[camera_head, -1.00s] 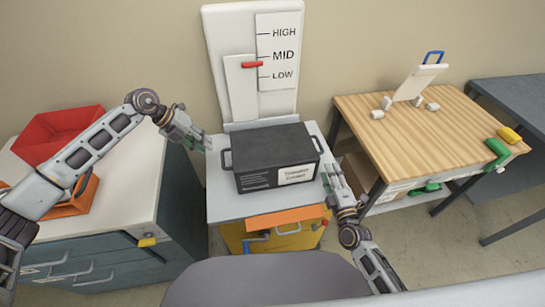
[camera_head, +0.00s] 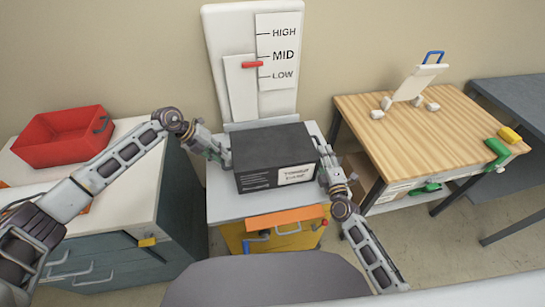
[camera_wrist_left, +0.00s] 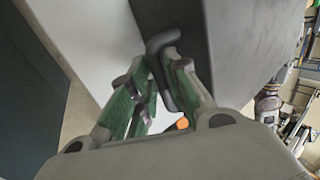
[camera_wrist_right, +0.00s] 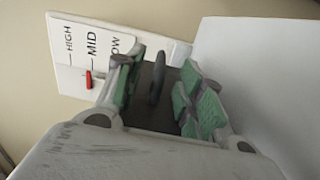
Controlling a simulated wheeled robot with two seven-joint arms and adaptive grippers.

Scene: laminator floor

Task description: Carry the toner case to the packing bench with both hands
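The toner case (camera_head: 270,155) is a dark grey box with a white label and side handles. It sits level on the pale top of a yellow cabinet. My left gripper (camera_head: 224,154) is at its left handle (camera_wrist_left: 165,75); in the left wrist view the open fingers (camera_wrist_left: 158,80) stand on either side of the handle, close to it. My right gripper (camera_head: 324,155) is at the right side; in the right wrist view its fingers (camera_wrist_right: 160,80) are spread, with the right handle (camera_wrist_right: 157,77) between them. A wood-topped bench (camera_head: 420,140), apparently the packing bench, stands to the right.
A white board with HIGH, MID and LOW marks (camera_head: 277,50) stands behind the case. The bench holds a tilted white stand (camera_head: 416,82) and a green part (camera_head: 496,150) at its right edge. A red bin (camera_head: 62,140) sits on the left cabinet. A dark table (camera_head: 515,105) is far right.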

